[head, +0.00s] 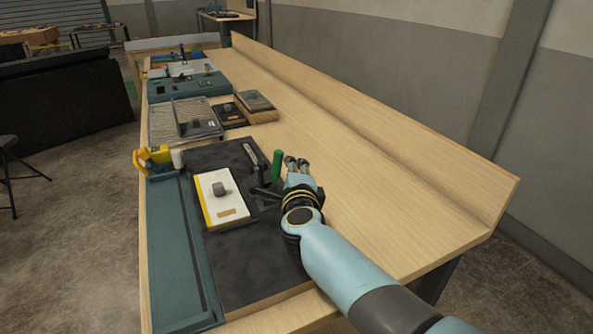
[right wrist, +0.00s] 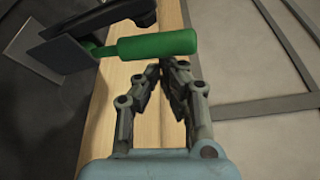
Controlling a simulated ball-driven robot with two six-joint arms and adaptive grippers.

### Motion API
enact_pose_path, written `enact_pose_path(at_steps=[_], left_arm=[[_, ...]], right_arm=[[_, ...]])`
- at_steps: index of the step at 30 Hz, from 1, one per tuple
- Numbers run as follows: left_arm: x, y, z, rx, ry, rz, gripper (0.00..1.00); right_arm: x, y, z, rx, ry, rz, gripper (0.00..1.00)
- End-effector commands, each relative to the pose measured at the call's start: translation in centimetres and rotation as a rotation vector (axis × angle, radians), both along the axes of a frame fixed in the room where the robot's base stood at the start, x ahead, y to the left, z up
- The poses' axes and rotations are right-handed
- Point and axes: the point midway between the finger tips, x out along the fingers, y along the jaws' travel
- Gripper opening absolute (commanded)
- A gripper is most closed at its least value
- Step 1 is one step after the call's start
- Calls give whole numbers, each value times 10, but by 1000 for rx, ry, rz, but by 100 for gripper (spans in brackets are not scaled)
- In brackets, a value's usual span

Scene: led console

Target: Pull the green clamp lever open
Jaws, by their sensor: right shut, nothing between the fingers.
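The green clamp lever (head: 277,167) stands upright on the dark panel, at its right edge in the head view. In the right wrist view the green handle (right wrist: 157,45) lies across the picture, just beyond my fingertips, joined to a dark metal clamp body (right wrist: 75,40). My right gripper (head: 294,163) is just right of the lever in the head view. It also shows in the right wrist view (right wrist: 170,68), with its fingertips together and nothing between them. Whether the fingertips touch the handle I cannot tell. My left gripper is not in view.
A white and yellow block with a grey knob (head: 221,190) lies on the dark panel (head: 255,250). A yellow tool (head: 153,158) lies at the left edge. Other boards stand farther along the bench (head: 330,140). The bench is clear to the right, up to a raised wooden back edge.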

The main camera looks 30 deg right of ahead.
Motion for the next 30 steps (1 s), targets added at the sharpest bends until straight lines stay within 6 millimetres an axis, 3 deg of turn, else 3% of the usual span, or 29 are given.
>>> enact_pose_path(at_steps=[23,30], left_arm=[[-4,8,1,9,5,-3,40],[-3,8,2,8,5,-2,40]], right_arm=[[0,4,3,4,1,-1,0],[0,4,22,6,-3,-2,0]])
